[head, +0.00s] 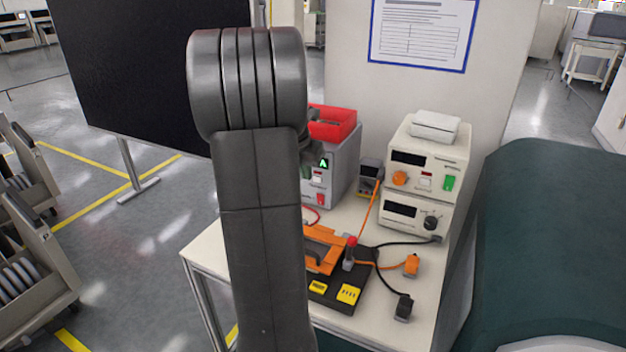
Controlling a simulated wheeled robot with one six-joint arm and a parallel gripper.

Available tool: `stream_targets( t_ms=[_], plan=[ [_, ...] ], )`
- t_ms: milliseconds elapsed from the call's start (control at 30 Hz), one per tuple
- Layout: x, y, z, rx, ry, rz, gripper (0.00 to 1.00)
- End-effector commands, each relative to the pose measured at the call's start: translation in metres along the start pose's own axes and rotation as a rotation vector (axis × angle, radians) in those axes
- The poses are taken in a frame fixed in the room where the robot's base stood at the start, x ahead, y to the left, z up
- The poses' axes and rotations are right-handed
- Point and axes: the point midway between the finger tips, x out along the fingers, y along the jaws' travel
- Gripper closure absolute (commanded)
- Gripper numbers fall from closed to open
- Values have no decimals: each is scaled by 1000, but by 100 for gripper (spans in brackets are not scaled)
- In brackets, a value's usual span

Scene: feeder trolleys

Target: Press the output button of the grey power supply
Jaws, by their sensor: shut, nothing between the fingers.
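The grey power supply (343,172) stands at the back of the bench, just right of my raised arm. Its left part is hidden behind the arm. Its front shows a green lit display with the letter A (323,162), a small whitish part (317,177) and a red button (320,199) low down. I cannot read the labels, so which control is the output button is unclear. My gripper is hidden behind my arm. Only a dark bit of the arm's far end shows near the supply's upper left; I cannot tell whether it touches.
A red bin (333,123) sits on the grey supply. Right of it are a small dark meter (370,176) and two stacked cream units (419,188). In front lie an orange-and-black fixture (322,250), cables and an orange plug (411,265). Bench (390,327) is bare at the front right.

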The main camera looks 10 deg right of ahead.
Motion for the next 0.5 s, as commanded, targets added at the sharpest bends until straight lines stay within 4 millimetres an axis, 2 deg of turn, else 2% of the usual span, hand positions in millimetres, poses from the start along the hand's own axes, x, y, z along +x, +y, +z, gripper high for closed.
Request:
stream_targets(
  t_ms=[33,200,333,500],
  plan=[
    [-12,1,0,-1,-3,3,100],
    [-38,0,-1,-1,1,1,100],
    [-49,0,-1,-1,2,0,100],
    [-52,0,-1,-1,4,-2,100]
  ],
)
